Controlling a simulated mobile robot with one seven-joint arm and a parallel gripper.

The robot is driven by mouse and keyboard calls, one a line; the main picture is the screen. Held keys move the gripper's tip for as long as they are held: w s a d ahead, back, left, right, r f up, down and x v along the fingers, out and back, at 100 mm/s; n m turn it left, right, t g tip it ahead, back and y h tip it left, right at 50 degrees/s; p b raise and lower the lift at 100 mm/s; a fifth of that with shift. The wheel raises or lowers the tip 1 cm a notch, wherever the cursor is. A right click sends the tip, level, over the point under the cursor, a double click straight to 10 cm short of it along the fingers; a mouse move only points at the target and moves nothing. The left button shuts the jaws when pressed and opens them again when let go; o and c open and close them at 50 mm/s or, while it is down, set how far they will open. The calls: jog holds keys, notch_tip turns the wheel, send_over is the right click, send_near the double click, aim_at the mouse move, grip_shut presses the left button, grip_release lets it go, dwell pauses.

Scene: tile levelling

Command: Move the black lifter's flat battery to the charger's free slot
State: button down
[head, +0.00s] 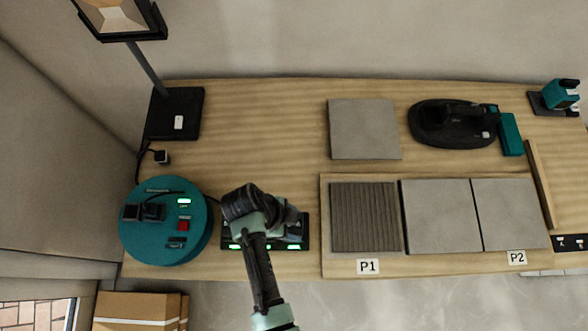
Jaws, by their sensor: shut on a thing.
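The black lifter (452,128) lies at the back right of the bench, an oval pad with a handle on top. A teal block (511,134) stands beside its right end. The charger (228,237) is a dark strip at the front left of the bench with green lights along its front edge. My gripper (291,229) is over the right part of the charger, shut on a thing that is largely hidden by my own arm. I cannot make out that thing or how deep it sits. The charger's slots are also mostly covered.
A round teal unit (140,240) stands left of the charger. A lamp base (186,114) is behind it. Tiles (440,217) lie on a board at right, marked P1 and P2; a loose tile (364,128) lies behind. A teal tool (560,95) is far right.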

grip_release()
